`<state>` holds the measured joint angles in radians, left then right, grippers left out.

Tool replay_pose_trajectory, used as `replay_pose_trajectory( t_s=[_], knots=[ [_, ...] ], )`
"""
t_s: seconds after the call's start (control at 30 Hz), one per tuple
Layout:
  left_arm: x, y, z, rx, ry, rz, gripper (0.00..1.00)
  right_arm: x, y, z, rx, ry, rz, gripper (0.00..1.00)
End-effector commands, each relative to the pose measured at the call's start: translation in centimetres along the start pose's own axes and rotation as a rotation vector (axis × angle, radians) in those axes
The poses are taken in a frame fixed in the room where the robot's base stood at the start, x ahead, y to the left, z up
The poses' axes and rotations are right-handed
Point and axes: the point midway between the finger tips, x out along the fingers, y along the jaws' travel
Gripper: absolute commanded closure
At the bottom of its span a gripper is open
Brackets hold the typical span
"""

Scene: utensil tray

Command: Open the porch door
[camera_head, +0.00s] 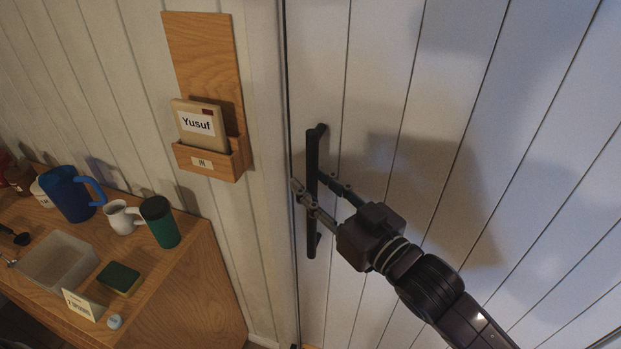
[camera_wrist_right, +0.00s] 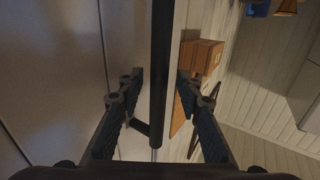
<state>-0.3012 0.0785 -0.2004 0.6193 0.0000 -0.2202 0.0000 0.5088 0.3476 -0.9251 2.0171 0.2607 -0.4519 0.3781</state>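The porch door (camera_head: 430,120) is a pale panelled door, and it looks shut in its frame. Its black vertical bar handle (camera_head: 312,160) is near the door's left edge. My right gripper (camera_head: 312,186) reaches in from the lower right, with its fingers on both sides of the handle. In the right wrist view, the handle (camera_wrist_right: 161,50) runs between the two open fingers (camera_wrist_right: 163,95), with a visible gap on each side. My left gripper is in neither view.
Left of the door, a wooden wall holder (camera_head: 213,158) bears a box labelled Yusuf (camera_head: 199,124). A wooden counter (camera_head: 185,285) at lower left carries a blue jug (camera_head: 70,192), a white mug (camera_head: 121,217), a green cup (camera_head: 160,222), a sponge (camera_head: 119,278) and a tray (camera_head: 58,260).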

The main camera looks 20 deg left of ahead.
Motion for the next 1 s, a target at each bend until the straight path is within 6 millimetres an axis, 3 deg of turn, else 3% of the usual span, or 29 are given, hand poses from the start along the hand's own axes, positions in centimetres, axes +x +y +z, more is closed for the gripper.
replay_pose_trajectory(
  t_s=[0.37, 0.7, 1.0],
  knots=[
    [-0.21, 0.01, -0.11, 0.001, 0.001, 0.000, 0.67, 0.83, -0.02, 0.08, -0.001, -0.001, 0.000, 0.67],
    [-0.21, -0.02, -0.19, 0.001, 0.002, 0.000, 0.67, 0.80, -0.02, 0.07, 0.000, -0.001, 0.000, 1.00],
    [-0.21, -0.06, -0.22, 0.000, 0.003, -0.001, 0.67, 0.79, -0.05, 0.06, 0.000, -0.001, 0.000, 1.00]
  ],
)
